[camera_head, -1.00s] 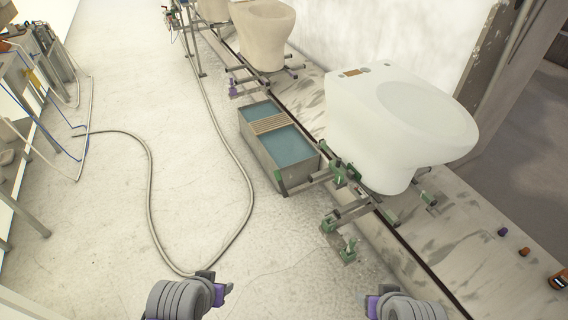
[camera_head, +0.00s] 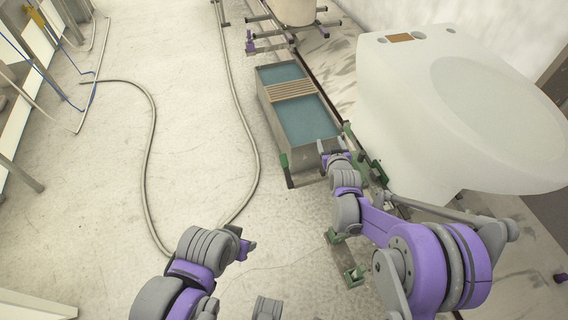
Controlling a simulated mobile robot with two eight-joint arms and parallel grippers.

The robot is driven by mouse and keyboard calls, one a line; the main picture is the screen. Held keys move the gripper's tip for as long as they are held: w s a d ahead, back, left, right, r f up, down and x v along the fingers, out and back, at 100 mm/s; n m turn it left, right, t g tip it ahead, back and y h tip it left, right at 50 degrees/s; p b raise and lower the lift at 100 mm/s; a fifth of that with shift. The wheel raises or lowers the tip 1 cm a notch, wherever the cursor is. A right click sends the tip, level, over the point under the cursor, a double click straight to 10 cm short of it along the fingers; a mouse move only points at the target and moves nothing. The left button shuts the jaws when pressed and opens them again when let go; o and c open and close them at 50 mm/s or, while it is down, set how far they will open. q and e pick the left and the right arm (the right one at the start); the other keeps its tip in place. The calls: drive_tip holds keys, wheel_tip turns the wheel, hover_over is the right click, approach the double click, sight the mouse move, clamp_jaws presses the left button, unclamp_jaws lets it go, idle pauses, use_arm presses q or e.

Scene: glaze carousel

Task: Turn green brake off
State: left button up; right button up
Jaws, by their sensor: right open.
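The white toilet (camera_head: 440,110) sits on a carriage with green fittings at the right. Two more green fittings (camera_head: 354,275) stand low near the floor, below my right arm. I cannot tell which green part is the brake. My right gripper (camera_head: 327,148) is open, beside the near right end of the tank and close to the carriage's green parts, which my arm partly hides. My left gripper (camera_head: 245,246) is over the floor, away from the carriage; its jaws are unclear.
A metal tank of blue water (camera_head: 308,122) with a slatted board stands left of the carriage rail. A second carriage with purple fittings (camera_head: 252,44) is farther back. A grey hose (camera_head: 150,160) lies on the floor.

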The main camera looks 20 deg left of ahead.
drive_tip(key=w+a+f+n+t+y+b, duration=0.15)
drive_tip(key=a+f, duration=0.25)
drive_tip(key=f, duration=0.4)
drive_tip(key=w+a+f+y+b, duration=0.1)
drive_tip(key=a+f+b, duration=0.1)
drive_tip(key=a+f, duration=0.4)
drive_tip(key=t+b, duration=0.2)
drive_tip(key=b, duration=0.1)
approach(284, 163)
drive_tip(key=shift+w+a+f+n+y, duration=0.15)
drive_tip(key=shift+w+n+y, duration=0.25)
drive_tip(key=shift+w, duration=0.65)
drive_tip(key=shift+w+a+f, duration=0.15)
use_arm(q)
wheel_tip(284, 163, down, 11)
drive_tip(key=b, duration=0.2)
drive_tip(key=shift+w+f, duration=0.15)
drive_tip(key=shift+w, duration=0.25)
use_arm(e)
drive_tip(key=x, duration=1)
drive_tip(key=shift+w, duration=0.15)
clamp_jaws()
